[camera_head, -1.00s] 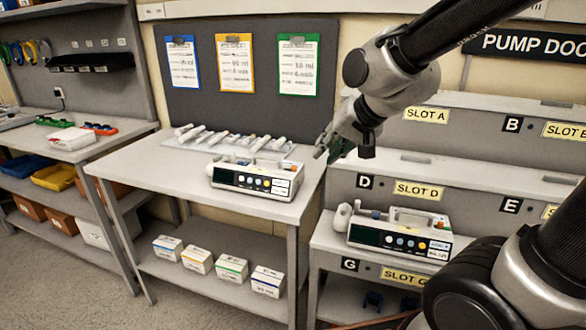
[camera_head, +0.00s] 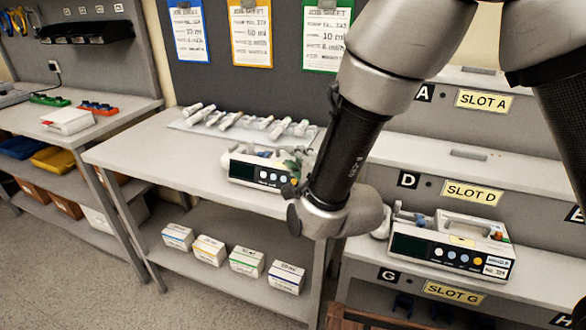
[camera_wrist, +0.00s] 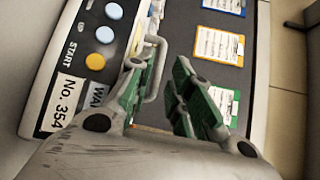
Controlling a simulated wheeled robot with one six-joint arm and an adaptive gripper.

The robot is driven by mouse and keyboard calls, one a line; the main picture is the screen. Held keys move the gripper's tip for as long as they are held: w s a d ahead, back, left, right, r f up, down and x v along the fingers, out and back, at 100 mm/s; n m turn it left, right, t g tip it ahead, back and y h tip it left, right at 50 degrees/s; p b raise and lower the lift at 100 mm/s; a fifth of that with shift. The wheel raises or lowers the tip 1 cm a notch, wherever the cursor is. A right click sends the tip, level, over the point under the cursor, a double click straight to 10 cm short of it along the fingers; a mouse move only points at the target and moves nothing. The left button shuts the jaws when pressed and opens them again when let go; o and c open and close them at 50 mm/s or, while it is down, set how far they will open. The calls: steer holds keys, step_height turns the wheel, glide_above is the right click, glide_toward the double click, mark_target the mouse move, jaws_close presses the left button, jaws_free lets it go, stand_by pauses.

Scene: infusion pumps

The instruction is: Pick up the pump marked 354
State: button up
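The pump marked No. 354 (camera_wrist: 75,70) fills the left of the wrist view, with its label, START button and white carry handle (camera_wrist: 155,65) showing. In the head view, a white pump with a dark screen (camera_head: 243,173) stands on the middle table; my arm hides its right part. My gripper (camera_wrist: 165,95) is open, with green-padded fingers at the pump. The handle shows between the two fingers in the wrist view; I cannot tell whether either finger touches it. In the head view my gripper is mostly hidden behind my arm.
Another pump (camera_head: 450,246) stands on the rack shelf at right, above the SLOT G label (camera_head: 455,292). Several syringes lie on a tray (camera_head: 180,125) at the back of the table. Job sheets (camera_head: 251,32) hang on the board behind. Small boxes (camera_head: 246,261) stand on the lower shelf.

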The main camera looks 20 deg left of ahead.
mark_target(282, 163)
steer(key=x, duration=0.5)
steer(key=shift+c, duration=0.3)
steer(key=shift+s, duration=0.1)
jaws_close()
steer(key=shift+a+r, duration=0.1)
